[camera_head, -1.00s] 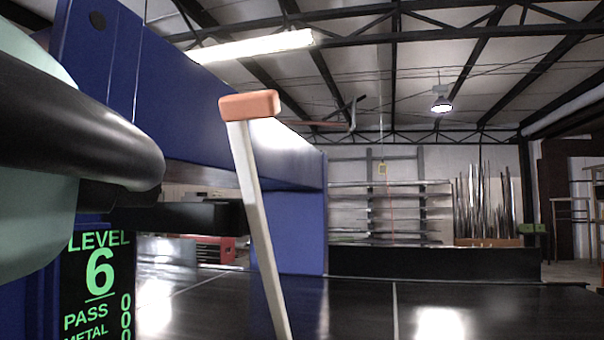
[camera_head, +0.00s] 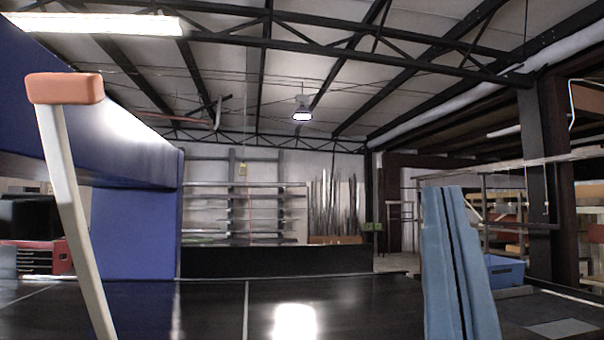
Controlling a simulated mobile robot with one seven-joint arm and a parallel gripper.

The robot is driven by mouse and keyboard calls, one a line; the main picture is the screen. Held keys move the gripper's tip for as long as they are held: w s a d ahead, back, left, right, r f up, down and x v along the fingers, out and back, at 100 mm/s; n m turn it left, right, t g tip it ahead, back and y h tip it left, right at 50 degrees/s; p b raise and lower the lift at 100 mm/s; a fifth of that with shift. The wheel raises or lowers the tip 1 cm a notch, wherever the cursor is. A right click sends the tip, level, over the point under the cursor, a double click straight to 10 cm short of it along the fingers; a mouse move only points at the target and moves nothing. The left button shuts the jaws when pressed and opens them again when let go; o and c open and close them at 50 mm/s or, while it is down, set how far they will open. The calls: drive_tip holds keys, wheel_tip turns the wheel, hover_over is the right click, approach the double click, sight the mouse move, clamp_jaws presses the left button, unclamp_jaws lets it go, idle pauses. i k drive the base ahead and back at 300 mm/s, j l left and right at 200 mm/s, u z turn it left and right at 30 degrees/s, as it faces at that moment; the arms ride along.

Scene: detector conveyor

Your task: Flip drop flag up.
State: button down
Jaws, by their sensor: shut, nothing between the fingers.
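The drop flag looks to be the pale, slim post (camera_head: 70,200) with an orange block (camera_head: 65,88) on its top, at the left of the head view. It stands raised and leans, its top tilted to the left. Its lower end is cut off by the bottom edge, so its pivot is hidden. The blue detector housing (camera_head: 135,225) stands behind it, over the belt. My gripper is not in view, and nothing is seen touching the flag.
The black conveyor belt (camera_head: 215,310) runs across the bottom. Tall blue panels or strips (camera_head: 455,265) stand at the right, with a blue bin (camera_head: 505,270) behind them. A red tool chest (camera_head: 45,257) is at the far left. Shelving (camera_head: 250,210) stands at the back.

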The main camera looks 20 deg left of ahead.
sight(48, 92)
drive_tip(key=k+u, duration=0.15)
drive_tip(key=u, duration=1.2)
